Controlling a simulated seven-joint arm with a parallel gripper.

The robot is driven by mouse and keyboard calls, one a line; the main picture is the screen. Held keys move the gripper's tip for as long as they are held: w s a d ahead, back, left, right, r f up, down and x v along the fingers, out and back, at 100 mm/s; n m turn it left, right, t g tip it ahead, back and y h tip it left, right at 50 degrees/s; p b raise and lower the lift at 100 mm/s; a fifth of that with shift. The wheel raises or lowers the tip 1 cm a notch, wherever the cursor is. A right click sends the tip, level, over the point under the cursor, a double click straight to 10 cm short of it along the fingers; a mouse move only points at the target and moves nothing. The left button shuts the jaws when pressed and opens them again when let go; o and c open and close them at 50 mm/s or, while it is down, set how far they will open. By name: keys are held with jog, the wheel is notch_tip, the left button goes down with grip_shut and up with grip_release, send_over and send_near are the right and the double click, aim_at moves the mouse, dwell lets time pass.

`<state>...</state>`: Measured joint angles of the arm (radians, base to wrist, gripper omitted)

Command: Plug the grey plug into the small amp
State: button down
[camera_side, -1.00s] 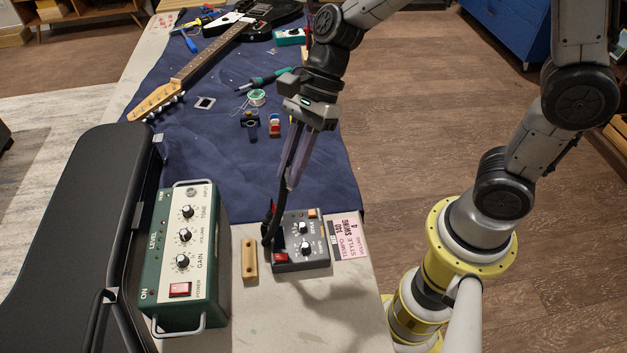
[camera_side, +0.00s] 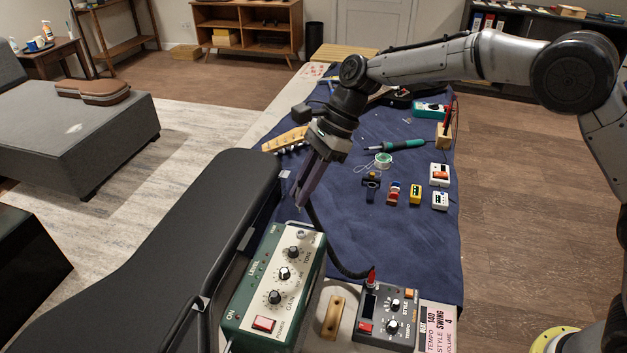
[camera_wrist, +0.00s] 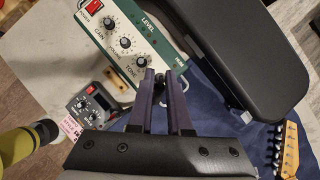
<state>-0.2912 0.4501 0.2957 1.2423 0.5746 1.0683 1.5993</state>
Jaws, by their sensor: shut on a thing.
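The small amp (camera_side: 252,298), a green box with a pale knob panel, stands at the front of the table. It also shows in the wrist view (camera_wrist: 150,40). Its input socket (camera_side: 300,235) is at the panel's far end. My gripper (camera_side: 303,200) is shut above that end, fingers pointing down and slightly tilted. In the wrist view, a small dark part of the grey plug (camera_wrist: 160,78) shows between my fingertips; the fingers hide most of it. A black cable (camera_side: 326,245) runs from under my fingertips to the drum machine. The plug appears apart from the socket.
The drum machine (camera_side: 378,300), with a red plug (camera_side: 371,277) in it, stands right of the amp. A wooden block (camera_side: 333,316) lies between them. A black case (camera_side: 195,235) stands close on the left. A soldering iron (camera_side: 405,144) and small parts lie farther back.

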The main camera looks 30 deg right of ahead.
jog(key=shift+f, duration=2.4)
jog(key=shift+f, duration=1.45)
dwell(2.0)
jog(key=shift+c, duration=1.4)
grip_release()
jog(key=shift+r, duration=0.1)
jog(key=shift+r, duration=2.95)
